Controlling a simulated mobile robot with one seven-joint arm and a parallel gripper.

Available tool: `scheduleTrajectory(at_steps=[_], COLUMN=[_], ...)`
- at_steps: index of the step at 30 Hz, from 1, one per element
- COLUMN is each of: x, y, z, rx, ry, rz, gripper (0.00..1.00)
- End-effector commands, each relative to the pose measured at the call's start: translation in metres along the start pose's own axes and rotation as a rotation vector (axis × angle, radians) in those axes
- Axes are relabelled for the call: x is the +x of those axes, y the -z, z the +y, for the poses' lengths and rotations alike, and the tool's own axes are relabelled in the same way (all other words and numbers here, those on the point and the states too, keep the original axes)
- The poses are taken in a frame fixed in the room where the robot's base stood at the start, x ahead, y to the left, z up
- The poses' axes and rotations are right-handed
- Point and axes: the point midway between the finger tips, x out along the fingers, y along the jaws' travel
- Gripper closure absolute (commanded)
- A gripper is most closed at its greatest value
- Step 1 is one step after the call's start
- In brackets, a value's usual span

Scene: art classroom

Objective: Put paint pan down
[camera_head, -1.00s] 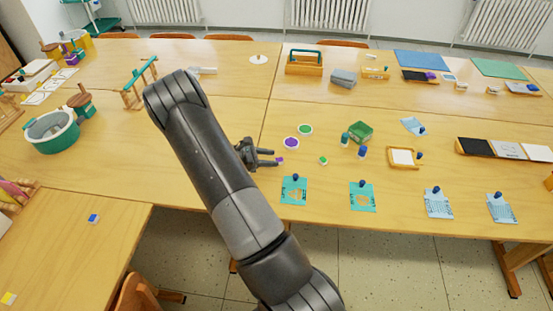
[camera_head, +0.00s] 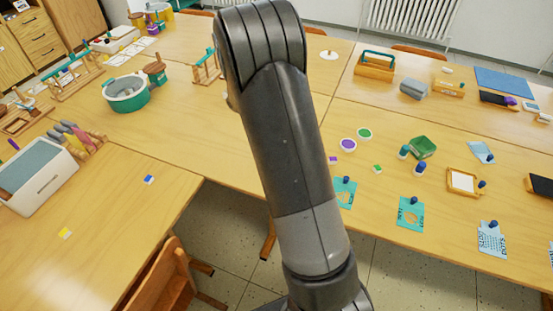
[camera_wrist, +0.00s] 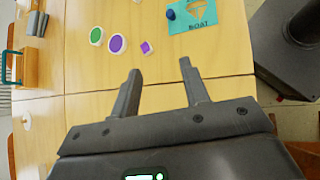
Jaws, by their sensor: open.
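A small purple square paint pan (camera_head: 333,160) lies on the table beside a white-rimmed purple disc (camera_head: 348,145). The paint pan also shows in the wrist view (camera_wrist: 147,48), just beyond my fingertips and apart from them. My gripper (camera_wrist: 160,68) is open and empty, with bare wood between its fingers. In the head view my gripper is hidden behind my arm. A small green square pan (camera_head: 377,169), a blue one (camera_head: 148,179) and a yellow one (camera_head: 65,232) lie elsewhere on the tables.
A green disc (camera_head: 364,133) lies behind the purple disc. A teal card (camera_head: 411,213) and a framed white board (camera_head: 463,181) lie to the right. A green-white tub (camera_head: 127,92) stands at left. A wooden chair (camera_head: 165,285) stands by the near table.

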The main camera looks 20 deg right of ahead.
Motion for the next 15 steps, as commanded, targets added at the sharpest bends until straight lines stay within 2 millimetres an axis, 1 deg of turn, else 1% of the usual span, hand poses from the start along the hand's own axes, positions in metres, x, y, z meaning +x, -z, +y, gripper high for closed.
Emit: scheduleTrajectory(at_steps=[1,6,11,15], x=[-0.013,-0.049,-0.078,-0.101], y=[-0.013,-0.046,-0.075,-0.1], z=[-0.005,-0.028,-0.054,-0.078], rx=[0.047,0.19,0.317,0.426], ry=[0.01,0.055,0.099,0.137], rz=[0.05,0.202,0.343,0.466], gripper=[0.58,0.58,0.58,0.58])
